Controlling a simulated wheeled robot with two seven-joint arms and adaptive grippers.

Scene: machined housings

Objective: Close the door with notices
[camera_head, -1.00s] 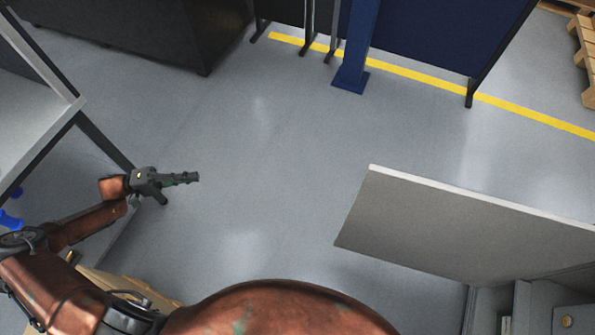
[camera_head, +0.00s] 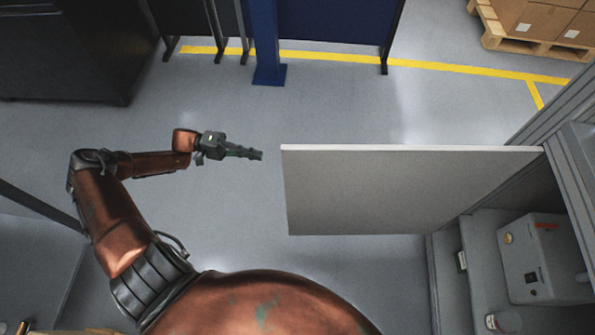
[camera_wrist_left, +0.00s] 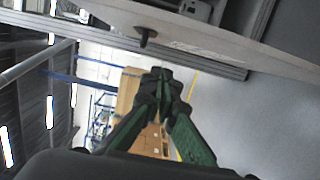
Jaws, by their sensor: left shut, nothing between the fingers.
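The door (camera_head: 400,190) is a plain light grey panel. It stands open, swung out from the cabinet (camera_head: 447,285) at the right of the head view. No notices show on the face I see. My left gripper (camera_head: 258,154) is shut and empty, just left of the door's free edge, with a small gap in the head view. In the left wrist view the shut fingertips (camera_wrist_left: 160,80) show below a pale panel (camera_wrist_left: 215,42) with a dark knob, which looks like the door. My right gripper is out of view.
Inside the cabinet is a grey box (camera_head: 545,262) with a red label. A blue post (camera_head: 266,45) and dark panels stand at the back. Cartons on a pallet (camera_head: 510,44) are far right. The floor between my arm and the back is clear.

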